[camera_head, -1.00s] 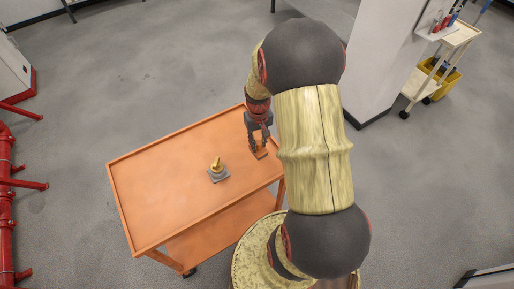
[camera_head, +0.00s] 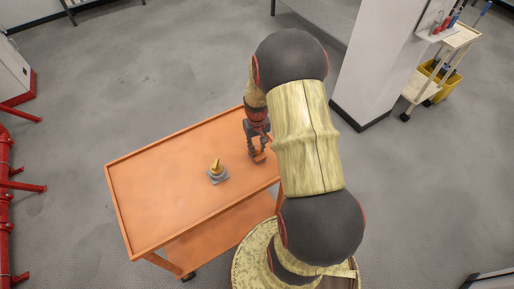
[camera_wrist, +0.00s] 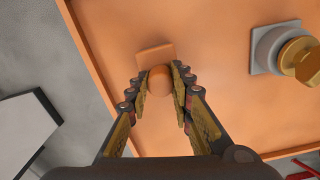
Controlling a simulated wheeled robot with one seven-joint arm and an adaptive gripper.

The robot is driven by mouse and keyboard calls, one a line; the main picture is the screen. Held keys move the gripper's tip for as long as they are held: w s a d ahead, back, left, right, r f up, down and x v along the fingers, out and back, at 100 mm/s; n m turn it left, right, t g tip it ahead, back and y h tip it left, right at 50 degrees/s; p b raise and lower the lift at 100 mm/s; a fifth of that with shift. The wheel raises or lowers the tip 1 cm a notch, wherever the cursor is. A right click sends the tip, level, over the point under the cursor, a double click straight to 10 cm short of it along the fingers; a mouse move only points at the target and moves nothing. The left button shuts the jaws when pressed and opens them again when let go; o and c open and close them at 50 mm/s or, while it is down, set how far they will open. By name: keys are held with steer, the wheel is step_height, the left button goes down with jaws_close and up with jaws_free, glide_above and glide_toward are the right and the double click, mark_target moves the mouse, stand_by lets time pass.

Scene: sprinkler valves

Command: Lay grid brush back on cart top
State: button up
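The grid brush, an orange block (camera_wrist: 155,55) with a rounded handle end (camera_wrist: 160,81), is between my gripper's fingers (camera_wrist: 161,80) in the wrist view. The fingers are close on both sides of the handle and look shut on it. In the head view, the brush (camera_head: 259,156) is under my gripper (camera_head: 257,150), over the right part of the orange cart top (camera_head: 160,185). The brush is at or very near the surface; I cannot tell whether it touches.
A grey base with a yellow valve piece (camera_head: 217,172) stands on the cart top, left of my gripper; it also shows in the wrist view (camera_wrist: 290,52). The cart top has a raised rim. The left part of the top is clear. A white pillar (camera_head: 375,70) stands behind right.

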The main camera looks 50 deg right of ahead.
mark_target(257, 147)
steer(key=o, duration=0.5)
steer(key=shift+c, duration=0.2)
step_height(257, 147, up, 12)
steer(key=p, duration=0.2)
steer(key=shift+r+p, duration=0.15)
steer(key=shift+p, duration=0.15)
steer(key=shift+a, duration=0.1)
